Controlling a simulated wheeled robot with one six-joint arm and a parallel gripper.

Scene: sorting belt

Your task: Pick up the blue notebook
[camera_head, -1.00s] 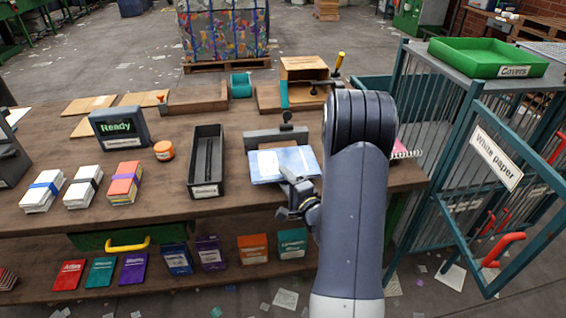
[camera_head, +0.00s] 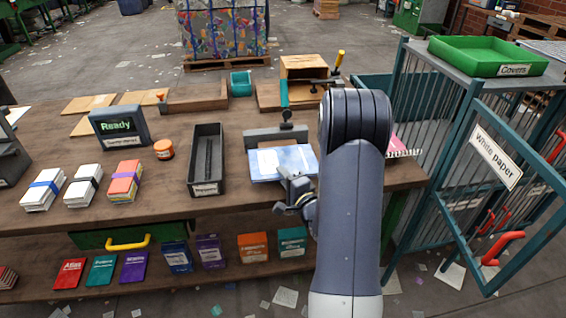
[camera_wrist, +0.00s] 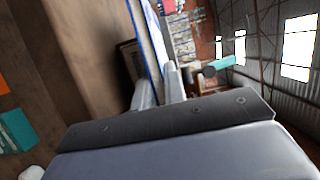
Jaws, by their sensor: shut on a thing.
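My gripper (camera_head: 287,177) is at that near right edge, shut on the notebook. In the wrist view the notebook (camera_wrist: 152,35) shows as a thin, blue-edged slab running up from between the two pale fingers (camera_wrist: 160,88). The notebook still appears to rest at bench height. My arm hides the bench to its right.
A black tray (camera_head: 193,170) stands left of the notebook, with banded paper stacks (camera_head: 124,180) farther left. The green Covers tray (camera_head: 487,59) sits on the right cage. Coloured booklets (camera_head: 177,259) line the lower shelf.

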